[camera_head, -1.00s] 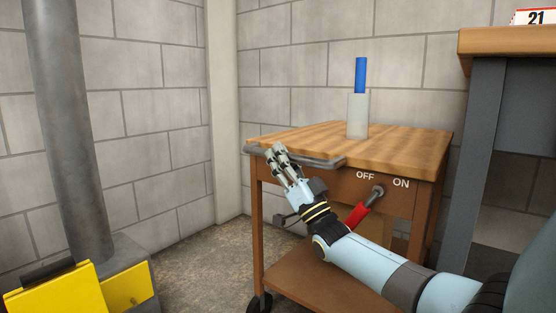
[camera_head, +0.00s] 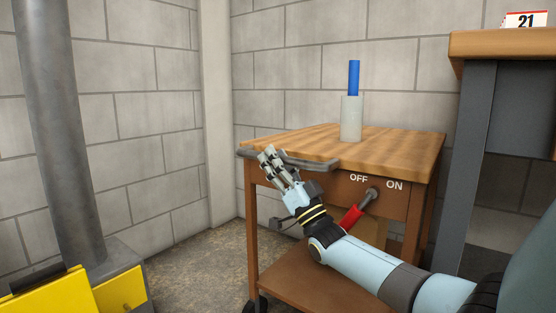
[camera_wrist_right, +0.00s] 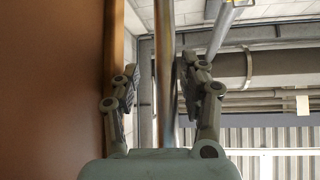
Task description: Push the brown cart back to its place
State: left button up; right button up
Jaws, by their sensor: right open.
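The brown cart (camera_head: 398,150) stands on its wheels near the wall corner, with a wooden top and a lower shelf (camera_head: 320,278). A grey metal handle (camera_head: 318,164) runs along its front edge. My right gripper (camera_head: 267,156) is open at the left part of this handle. In the right wrist view the gripper (camera_wrist_right: 163,75) has its fingers apart, with the handle bar (camera_wrist_right: 165,45) running between them. Whether they touch it I cannot tell. The cart's brown side (camera_wrist_right: 50,90) fills the left of that view. My left gripper is out of view.
A light cylinder (camera_head: 351,119) with a blue rod (camera_head: 354,78) stands on the cart top. A red-handled OFF/ON lever (camera_head: 351,217) is on the cart front. A workbench (camera_head: 478,170) stands close at right. A grey post and yellow box (camera_head: 120,292) are at left; floor between is clear.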

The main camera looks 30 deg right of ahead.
jog(key=v, duration=1.2)
jog(key=shift+w, duration=0.1)
